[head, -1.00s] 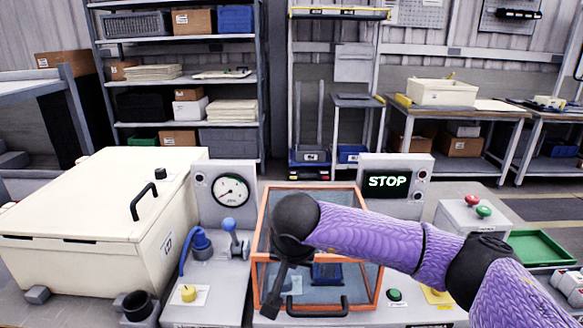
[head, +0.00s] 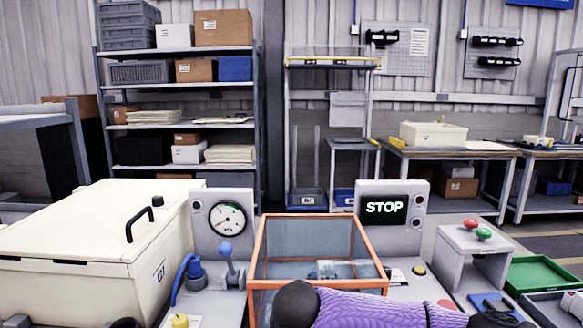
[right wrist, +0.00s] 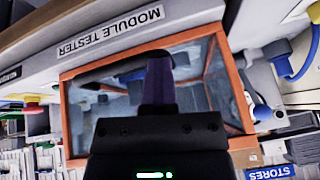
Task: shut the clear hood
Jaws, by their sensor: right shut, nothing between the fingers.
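The clear hood (head: 316,286) has an orange frame and see-through panes. It appears to sit down over the module tester, but its front lower part is out of the head view. In the right wrist view the hood (right wrist: 236,88) shows tilted, its front edge close to the "MODULE TESTER" label (right wrist: 110,32). My right gripper (right wrist: 158,66) is shut and empty, in front of the hood's dark handle (right wrist: 108,76); I cannot tell whether they touch. In the head view only my right forearm and wrist show at the bottom. My left gripper is not in view.
A cream lidded case (head: 90,235) stands left of the hood. A gauge panel (head: 225,217) and blue-knobbed lever (head: 228,262) stand between them. A button box (head: 472,243) and green tray (head: 545,276) are further right.

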